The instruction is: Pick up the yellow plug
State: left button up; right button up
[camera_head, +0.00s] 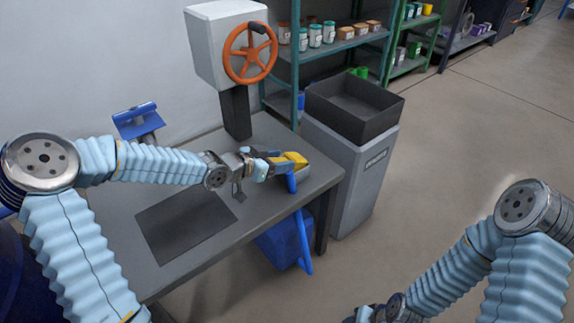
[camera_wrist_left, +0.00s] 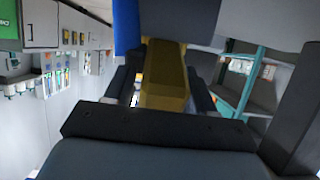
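The yellow plug (camera_head: 297,159) is at the right end of the grey worktable, at my left gripper's tips. In the left wrist view the yellow plug (camera_wrist_left: 165,78) is a long block between the two dark fingers of my left gripper (camera_wrist_left: 163,88). A light strip shows beside its left side, and I cannot tell whether the fingers press on it. My left gripper (camera_head: 279,160) reaches over the table from the left. A blue upright part (camera_head: 291,183) is just below the plug. My right gripper is out of view; only its arm shows at lower right.
The worktable (camera_head: 255,215) carries a dark mat (camera_head: 185,225) and a grey box with an orange handwheel (camera_head: 250,53). A grey bin with a black tray (camera_head: 355,108) stands close on the right. A blue crate (camera_head: 280,245) is under the table. Shelves line the back; the right floor is clear.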

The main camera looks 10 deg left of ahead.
pick_arm(q)
grip_shut()
jog(key=shift+r, duration=0.15)
